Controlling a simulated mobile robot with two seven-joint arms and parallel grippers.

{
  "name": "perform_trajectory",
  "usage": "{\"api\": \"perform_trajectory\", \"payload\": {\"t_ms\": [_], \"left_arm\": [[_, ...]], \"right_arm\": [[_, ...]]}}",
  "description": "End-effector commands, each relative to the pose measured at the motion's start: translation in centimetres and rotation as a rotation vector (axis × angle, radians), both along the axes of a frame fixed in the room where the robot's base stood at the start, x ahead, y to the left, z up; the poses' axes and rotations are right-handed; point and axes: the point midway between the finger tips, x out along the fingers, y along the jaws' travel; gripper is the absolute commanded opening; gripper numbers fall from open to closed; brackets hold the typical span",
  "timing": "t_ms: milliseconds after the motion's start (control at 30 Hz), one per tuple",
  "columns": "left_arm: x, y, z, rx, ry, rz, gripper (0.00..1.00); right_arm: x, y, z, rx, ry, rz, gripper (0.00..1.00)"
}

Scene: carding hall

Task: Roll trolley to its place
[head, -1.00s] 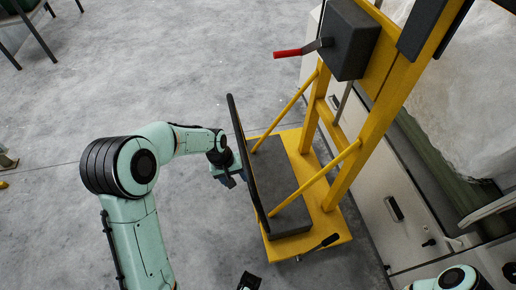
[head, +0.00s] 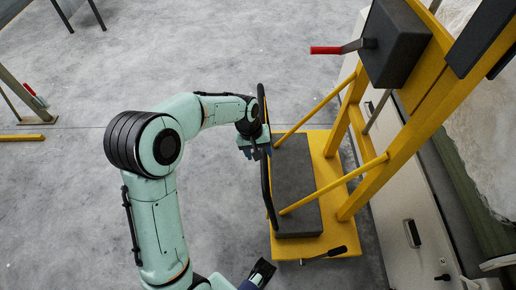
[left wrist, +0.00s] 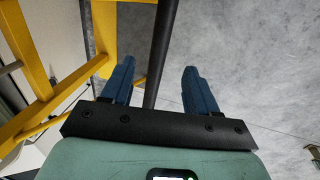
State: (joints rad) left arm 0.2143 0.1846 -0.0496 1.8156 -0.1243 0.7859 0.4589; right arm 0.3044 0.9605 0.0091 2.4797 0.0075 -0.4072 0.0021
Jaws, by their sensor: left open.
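My left gripper (head: 257,147) is at this bar. In the left wrist view the gripper (left wrist: 158,75) is open, and the bar (left wrist: 163,45) runs between its blue fingers, with space on both sides. My right gripper (head: 262,271) is low in the head view, left of the trolley's foot lever; its finger opening is unclear.
A pale machine (head: 398,190) with a dark handle stands close along the trolley's right side. The grey floor (head: 220,50) left of the trolley is clear.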

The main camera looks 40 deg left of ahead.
Motion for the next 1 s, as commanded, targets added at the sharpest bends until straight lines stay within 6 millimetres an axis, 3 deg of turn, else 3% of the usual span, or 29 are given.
{"api": "perform_trajectory", "payload": {"t_ms": [500,700,1000], "left_arm": [[1.2,-1.5,-9.6,-0.001,0.003,-0.001,0.59],[1.5,-1.7,-11.4,0.0,0.001,0.0,0.59],[1.5,-1.7,-11.7,0.0,0.0,0.0,0.59]], "right_arm": [[0.5,0.0,-1.3,-0.002,-0.019,-0.004,0.0],[0.6,0.0,-1.5,-0.003,-0.023,-0.004,0.0],[0.7,0.0,-1.5,-0.003,-0.024,-0.005,0.0]]}}
